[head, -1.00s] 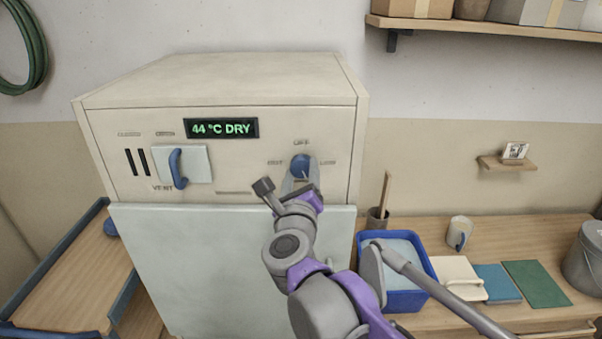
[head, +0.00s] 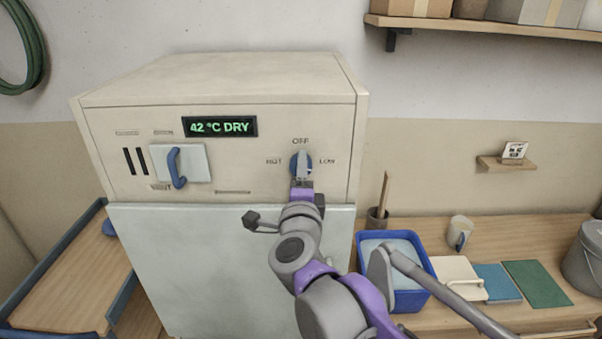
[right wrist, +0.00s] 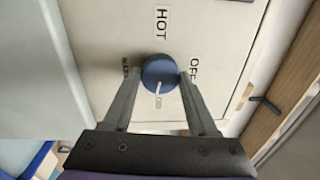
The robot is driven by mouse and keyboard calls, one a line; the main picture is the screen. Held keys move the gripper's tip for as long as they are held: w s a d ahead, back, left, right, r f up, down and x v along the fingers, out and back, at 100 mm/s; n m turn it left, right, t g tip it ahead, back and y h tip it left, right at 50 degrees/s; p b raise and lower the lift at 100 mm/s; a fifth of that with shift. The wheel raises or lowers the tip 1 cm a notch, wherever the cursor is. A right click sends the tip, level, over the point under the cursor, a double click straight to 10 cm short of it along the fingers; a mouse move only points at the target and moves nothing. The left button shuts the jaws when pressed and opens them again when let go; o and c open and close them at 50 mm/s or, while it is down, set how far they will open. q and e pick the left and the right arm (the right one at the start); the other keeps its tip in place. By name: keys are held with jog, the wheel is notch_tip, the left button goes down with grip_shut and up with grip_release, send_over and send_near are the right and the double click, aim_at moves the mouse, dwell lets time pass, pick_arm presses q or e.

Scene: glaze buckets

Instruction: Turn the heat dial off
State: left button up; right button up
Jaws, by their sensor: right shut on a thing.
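The heat dial (head: 294,167) is a round blue knob on the cream front panel of the oven. It sits between the labels HOT on its left, OFF above and LOW on its right. My right gripper (head: 301,166) reaches up from below and is shut on the dial. In the right wrist view the dial (right wrist: 159,70) lies between the two fingertips (right wrist: 160,76). Its white mark points down in that picture, away from HOT and not at OFF, which is to the right; the label below is too small to read. My left gripper is not in view.
A lit display (head: 220,127) reads 42 °C DRY. A blue vent handle (head: 176,168) is left of the dial. The pale oven door (head: 200,265) below is closed.

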jog(key=n+b, duration=0.1)
jog(key=n, duration=0.9)
jog(key=n+y+b, duration=0.1)
jog(key=n+b, duration=0.1)
jog(key=n, duration=0.9)
jog(key=shift+r+g, duration=0.15)
jog(key=shift+g, duration=0.15)
jog(key=shift+y, duration=0.3)
jog(key=o, duration=1.4)
jog(key=shift+s, duration=0.1)
jog(key=s, duration=1)
jog(key=shift+s+d, duration=0.3)
jog(key=shift+d, duration=0.05)
